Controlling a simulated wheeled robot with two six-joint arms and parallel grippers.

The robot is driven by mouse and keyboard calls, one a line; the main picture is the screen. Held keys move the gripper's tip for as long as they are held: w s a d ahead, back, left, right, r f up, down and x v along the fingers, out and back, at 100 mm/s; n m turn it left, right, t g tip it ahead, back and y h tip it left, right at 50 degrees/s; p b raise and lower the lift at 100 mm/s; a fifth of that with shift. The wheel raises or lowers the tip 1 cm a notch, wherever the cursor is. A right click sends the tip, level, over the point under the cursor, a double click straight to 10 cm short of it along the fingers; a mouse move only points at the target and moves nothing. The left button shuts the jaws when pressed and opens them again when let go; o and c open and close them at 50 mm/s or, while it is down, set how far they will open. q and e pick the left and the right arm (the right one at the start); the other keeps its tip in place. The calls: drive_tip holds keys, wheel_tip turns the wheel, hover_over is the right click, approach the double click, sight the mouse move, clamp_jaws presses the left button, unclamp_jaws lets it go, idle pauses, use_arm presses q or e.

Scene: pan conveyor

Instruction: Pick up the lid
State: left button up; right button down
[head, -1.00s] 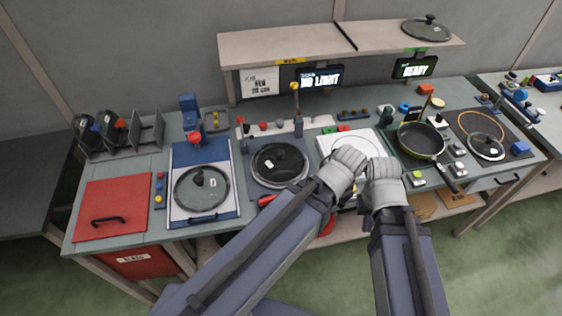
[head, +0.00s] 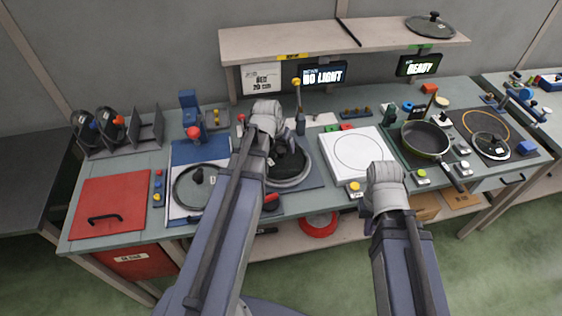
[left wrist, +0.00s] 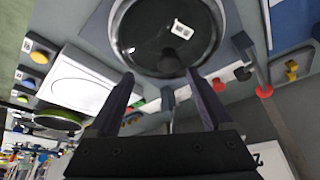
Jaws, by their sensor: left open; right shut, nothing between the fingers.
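A dark round glass lid with a steel rim (head: 292,182) lies on the centre station, partly hidden by my left arm. It fills the top of the left wrist view (left wrist: 150,35), with a small white label on it. My left gripper (head: 285,160) is open above this lid, and its two fingers (left wrist: 162,78) show apart at the lid's near edge. Whether they touch it I cannot tell. My right gripper (head: 370,212) is shut and empty at the table's front edge, below the white plate. Another glass lid with a black knob (head: 196,188) rests on the blue-and-white mat.
A white plate with a ring (head: 360,152) is right of centre, bare. A frying pan (head: 425,139) stands further right. Other lids sit on the shelf (head: 431,26) and in the rack (head: 107,127). A red panel (head: 110,203) is at the left. An upright post (head: 298,105) stands behind the centre lid.

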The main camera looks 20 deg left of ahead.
sight(281, 150)
use_arm(q)
drive_tip(key=b+x, duration=0.2)
drive_tip(key=a+b+x, duration=0.1)
drive_tip(key=b+x, duration=0.2)
drive_tip(key=w+b+x, duration=0.1)
drive_tip(key=b+x, duration=0.1)
drive_tip(key=x, duration=0.1)
drive_tip(key=shift+a+r, duration=0.1)
drive_tip(key=shift+a, duration=0.15)
drive_tip(key=shift+r, duration=0.1)
idle(0.4)
drive_tip(key=shift+s, duration=0.1)
drive_tip(key=shift+c, duration=0.2)
clamp_jaws()
idle(0.9)
